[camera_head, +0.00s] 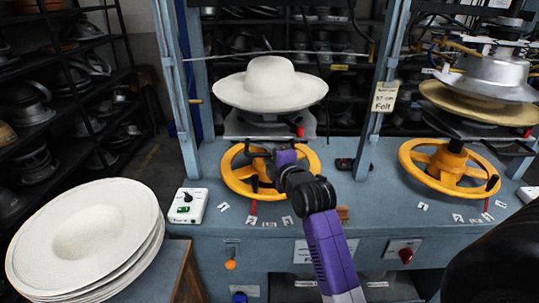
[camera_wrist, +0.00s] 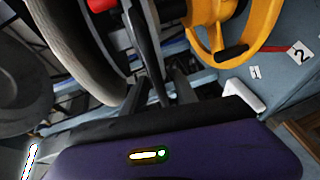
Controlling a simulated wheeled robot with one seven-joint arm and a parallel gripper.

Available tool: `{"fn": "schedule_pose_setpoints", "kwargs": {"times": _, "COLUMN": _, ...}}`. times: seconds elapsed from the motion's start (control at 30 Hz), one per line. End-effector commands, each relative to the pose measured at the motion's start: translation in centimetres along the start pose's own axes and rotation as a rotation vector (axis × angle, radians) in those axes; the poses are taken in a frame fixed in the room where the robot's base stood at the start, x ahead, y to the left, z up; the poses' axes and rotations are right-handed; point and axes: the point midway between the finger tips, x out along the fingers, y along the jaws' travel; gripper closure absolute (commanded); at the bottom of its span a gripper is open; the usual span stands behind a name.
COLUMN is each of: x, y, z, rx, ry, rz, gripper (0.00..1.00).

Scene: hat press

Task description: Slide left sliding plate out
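In the head view, the left sliding plate (camera_head: 240,126) is a grey metal plate at the left press, under a cream felt hat (camera_head: 268,85). A red knob (camera_head: 300,131) is at its right front; a red part also shows at the top of the wrist view (camera_wrist: 102,5). My purple arm reaches up to the left press, and my gripper (camera_head: 283,155) is below the plate, largely hidden by my wrist. In the wrist view, my gripper's dark fingers (camera_wrist: 158,95) look apart, with a dark metal bar between or just beyond them. I cannot tell whether they touch it.
A yellow handwheel (camera_head: 232,182) is right beside my gripper. Another handwheel (camera_head: 415,165) stands at the right press. A blue frame post (camera_head: 372,120) separates the presses. A control box (camera_head: 188,205) and a stack of felt discs (camera_head: 85,235) are at left.

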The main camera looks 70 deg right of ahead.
Motion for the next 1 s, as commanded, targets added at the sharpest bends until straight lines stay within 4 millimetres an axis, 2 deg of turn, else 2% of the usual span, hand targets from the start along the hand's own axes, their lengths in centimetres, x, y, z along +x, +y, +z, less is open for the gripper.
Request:
{"fn": "schedule_pose_setpoints", "kwargs": {"times": 0.1, "x": -0.01, "y": -0.01, "z": -0.01, "rx": 0.0, "ry": 0.0, "rz": 0.0, "gripper": 0.68}}
{"fn": "schedule_pose_setpoints", "kwargs": {"times": 0.27, "x": -0.02, "y": -0.01, "z": -0.02, "rx": 0.0, "ry": 0.0, "rz": 0.0, "gripper": 0.99}}
{"fn": "schedule_pose_setpoints", "kwargs": {"times": 1.0, "x": -0.03, "y": -0.07, "z": -0.03, "rx": 0.001, "ry": 0.001, "rz": -0.001, "gripper": 1.0}}
